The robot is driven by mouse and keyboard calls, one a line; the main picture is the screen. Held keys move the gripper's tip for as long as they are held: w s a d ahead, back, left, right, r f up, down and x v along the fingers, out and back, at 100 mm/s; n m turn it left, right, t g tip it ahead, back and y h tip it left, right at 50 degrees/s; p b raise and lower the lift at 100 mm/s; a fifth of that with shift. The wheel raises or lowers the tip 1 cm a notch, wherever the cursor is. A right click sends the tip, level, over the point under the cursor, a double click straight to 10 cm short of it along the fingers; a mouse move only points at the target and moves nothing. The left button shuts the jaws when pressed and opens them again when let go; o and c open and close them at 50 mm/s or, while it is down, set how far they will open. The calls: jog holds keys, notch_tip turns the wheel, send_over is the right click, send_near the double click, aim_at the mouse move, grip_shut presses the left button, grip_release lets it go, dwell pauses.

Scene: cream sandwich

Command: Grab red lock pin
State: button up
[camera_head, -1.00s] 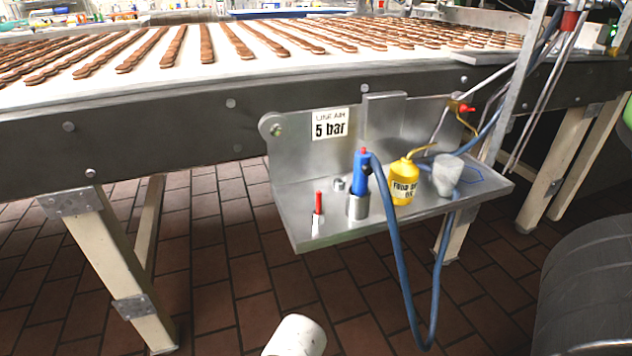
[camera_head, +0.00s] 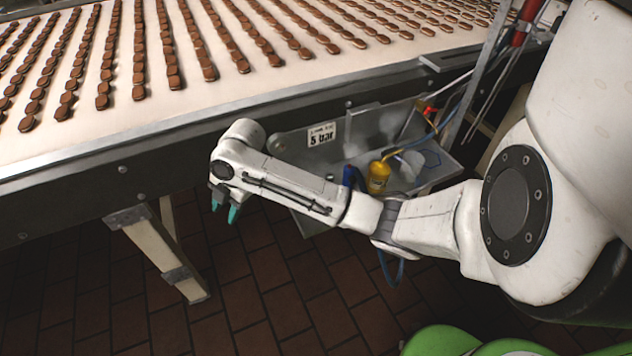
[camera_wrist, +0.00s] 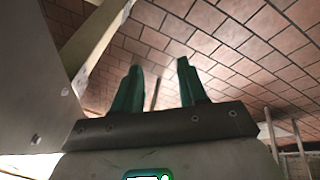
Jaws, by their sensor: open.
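The red lock pin is not visible now; my arm covers the left part of the metal shelf (camera_head: 292,146), where the pin stood upright in the earlier head view. My gripper (camera_head: 225,209) has green fingers and hangs left of the shelf, below the conveyor's edge, pointing down. In the wrist view the two green fingers (camera_wrist: 158,88) are apart with nothing held between them.
The conveyor (camera_head: 60,145) with rows of brown biscuits runs above the shelf. Its pale leg (camera_head: 152,245) stands left of my gripper. A yellow bottle (camera_head: 378,178) and the top of a blue tool (camera_head: 349,177) show behind my arm. Open tiled floor lies below.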

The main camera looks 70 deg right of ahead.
jog(key=s+d+r+n+g+p, duration=0.3)
jog(key=s+d+p, duration=0.6)
jog(key=s+d, duration=0.85)
jog(key=shift+m+h, duration=0.3)
jog(key=shift+m, duration=0.2)
jog(key=shift+s+a+f+p, duration=0.2)
jog(key=shift+a+f, duration=0.25)
jog(key=shift+f, duration=1.15)
jog(key=shift+s+a+f+p, duration=0.1)
jog(key=shift+s+a+f, duration=0.3)
jog(key=shift+f, duration=1.25)
jog(key=shift+s+a+f+p, duration=0.15)
jog(key=shift+a+f, duration=0.35)
jog(key=shift+f, duration=1.1)
grip_shut()
